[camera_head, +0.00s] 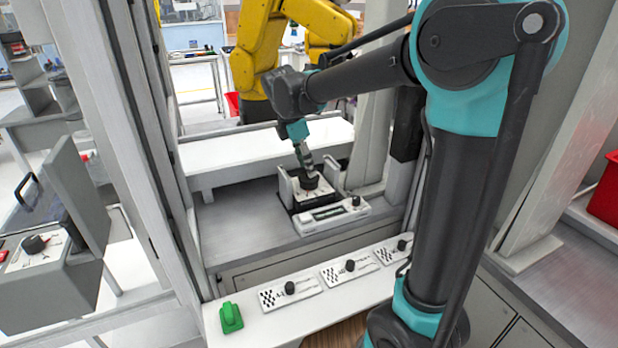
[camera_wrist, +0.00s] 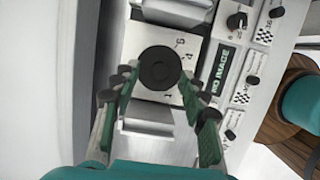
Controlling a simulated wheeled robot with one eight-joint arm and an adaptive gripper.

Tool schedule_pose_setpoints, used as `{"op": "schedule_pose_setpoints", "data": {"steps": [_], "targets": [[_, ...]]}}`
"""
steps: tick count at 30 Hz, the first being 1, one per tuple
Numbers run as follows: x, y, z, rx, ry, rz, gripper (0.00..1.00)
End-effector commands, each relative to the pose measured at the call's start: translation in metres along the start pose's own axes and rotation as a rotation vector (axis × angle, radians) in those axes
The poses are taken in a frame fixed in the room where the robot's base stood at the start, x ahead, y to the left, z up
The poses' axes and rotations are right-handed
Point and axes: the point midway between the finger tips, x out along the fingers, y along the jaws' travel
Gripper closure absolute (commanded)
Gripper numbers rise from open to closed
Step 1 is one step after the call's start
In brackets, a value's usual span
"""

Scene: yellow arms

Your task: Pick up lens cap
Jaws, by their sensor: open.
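A round black disc that looks like the lens cap (camera_wrist: 159,67) lies on a white plate (camera_wrist: 186,72) with printed numbers, between my open fingers in the wrist view. The head view shows the same dark disc (camera_head: 309,182) on the box-like device on the bench. My gripper (camera_wrist: 157,82) is open, with one finger to the left and one to the right of the disc's near edge. In the head view my gripper (camera_head: 306,164) points down just above the disc. I cannot tell whether the fingertips touch it.
The device (camera_head: 342,216) has upright side walls close to my gripper. A front ledge carries several knob panels (camera_head: 290,293) and a green object (camera_head: 231,317). A yellow arm (camera_head: 258,50) stands behind. A pale frame post (camera_head: 135,120) is at left; a red bin (camera_head: 605,190) is at right.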

Motion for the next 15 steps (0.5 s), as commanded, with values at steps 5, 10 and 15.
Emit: {"op": "schedule_pose_setpoints", "data": {"steps": [5, 10, 15], "targets": [[0.017, 0.000, 0.001, 0.002, 0.000, 0.000, 0.56], [0.019, 0.000, 0.000, 0.001, 0.000, 0.000, 0.56], [0.018, 0.000, 0.000, 0.001, 0.000, 0.000, 0.68]]}}
